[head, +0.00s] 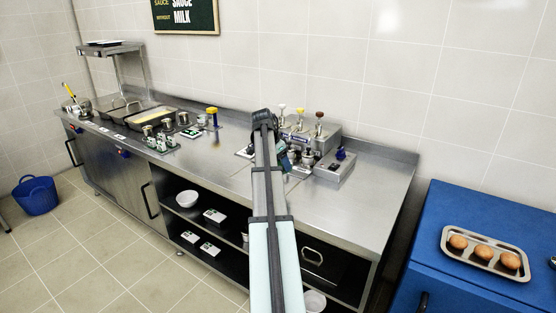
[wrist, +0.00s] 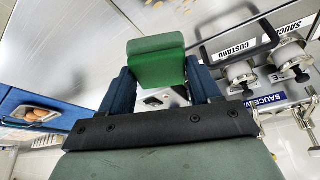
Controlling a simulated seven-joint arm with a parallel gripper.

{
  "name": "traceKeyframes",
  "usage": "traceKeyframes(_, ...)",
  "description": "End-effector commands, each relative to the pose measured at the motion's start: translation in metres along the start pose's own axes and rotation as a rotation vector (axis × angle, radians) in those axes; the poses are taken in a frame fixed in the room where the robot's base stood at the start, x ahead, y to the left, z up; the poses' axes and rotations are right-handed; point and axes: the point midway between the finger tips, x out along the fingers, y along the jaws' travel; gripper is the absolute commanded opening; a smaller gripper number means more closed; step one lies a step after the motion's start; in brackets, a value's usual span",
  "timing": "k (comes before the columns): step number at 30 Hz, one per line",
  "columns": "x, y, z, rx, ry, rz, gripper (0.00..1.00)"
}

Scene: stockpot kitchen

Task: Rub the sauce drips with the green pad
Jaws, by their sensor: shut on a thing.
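My gripper (wrist: 158,72) is shut on the green pad (wrist: 155,45), which sits between its two blue fingers in the wrist view. The pad's green face is clear of any other object there. Small yellowish sauce drips (wrist: 185,8) lie on the steel counter (wrist: 75,40) at the top edge of the wrist view, beyond the pad and apart from it. In the head view my arm reaches over the steel counter (head: 235,140) and hides most of the gripper and pad. I cannot make out the drips clearly in the head view.
Sauce dispensers (head: 318,130) with a custard label (wrist: 235,47) stand close to the right of my gripper. A yellow-topped item (head: 212,112) and metal pots (head: 160,130) stand further left on the counter. A muffin tray (head: 484,252) rests on the blue cabinet (head: 440,215). The counter's front right is clear.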

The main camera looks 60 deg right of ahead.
Motion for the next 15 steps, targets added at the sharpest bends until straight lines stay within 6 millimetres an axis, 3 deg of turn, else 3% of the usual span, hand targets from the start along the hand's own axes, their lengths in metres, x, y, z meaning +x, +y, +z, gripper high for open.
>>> traceKeyframes(6,-0.0008,0.0075,0.0009,0.205,0.0,0.086,0.38)
traceKeyframes(15,0.0025,0.0094,0.0034,0.295,-0.001,0.122,0.38)
